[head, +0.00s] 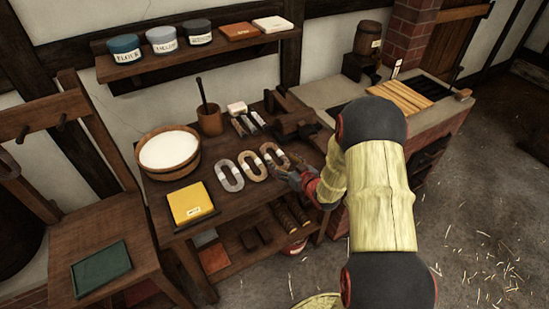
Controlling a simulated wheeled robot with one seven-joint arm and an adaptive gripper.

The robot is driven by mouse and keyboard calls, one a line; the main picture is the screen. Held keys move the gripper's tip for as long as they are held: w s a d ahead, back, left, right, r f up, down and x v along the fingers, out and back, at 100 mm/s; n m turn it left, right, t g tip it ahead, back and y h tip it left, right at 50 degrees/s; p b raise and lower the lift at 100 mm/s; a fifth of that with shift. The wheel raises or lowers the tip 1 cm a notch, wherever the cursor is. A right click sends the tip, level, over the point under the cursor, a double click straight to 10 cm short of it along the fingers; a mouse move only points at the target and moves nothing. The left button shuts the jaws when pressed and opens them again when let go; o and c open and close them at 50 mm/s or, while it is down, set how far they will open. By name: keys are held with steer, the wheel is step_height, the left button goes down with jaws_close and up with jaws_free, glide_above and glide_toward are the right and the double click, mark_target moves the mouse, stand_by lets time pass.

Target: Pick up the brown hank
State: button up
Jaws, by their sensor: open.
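Three oval hanks lie in a slanting row on the dark wooden table (160,212). The brown hank (267,149) is the rightmost, with a pale band around it. A tan hank (246,161) lies to its left, and a grey hank (222,172) is leftmost. My gripper (284,170) is open at the right end of the row, close beside the brown hank. Its fingers overlap the brown hank's near right end in this view. I cannot tell whether they touch it.
Dark tools (297,124) lie behind the brown hank. A shelf (200,58) with tins hangs above. A brick stove (435,115) stands right.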

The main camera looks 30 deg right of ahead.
mark_target(277, 162)
steer(key=b+x, duration=0.1)
steer(key=x, duration=0.3)
steer(key=shift+w+d+f+b, duration=0.1)
steer(key=shift+w+f+b, duration=0.15)
steer(key=shift+w+b, duration=0.1)
steer(key=shift+r, duration=0.1)
steer(key=shift+c, duration=0.5)
steer(key=c, duration=0.8)
steer(key=shift+c, duration=0.3)
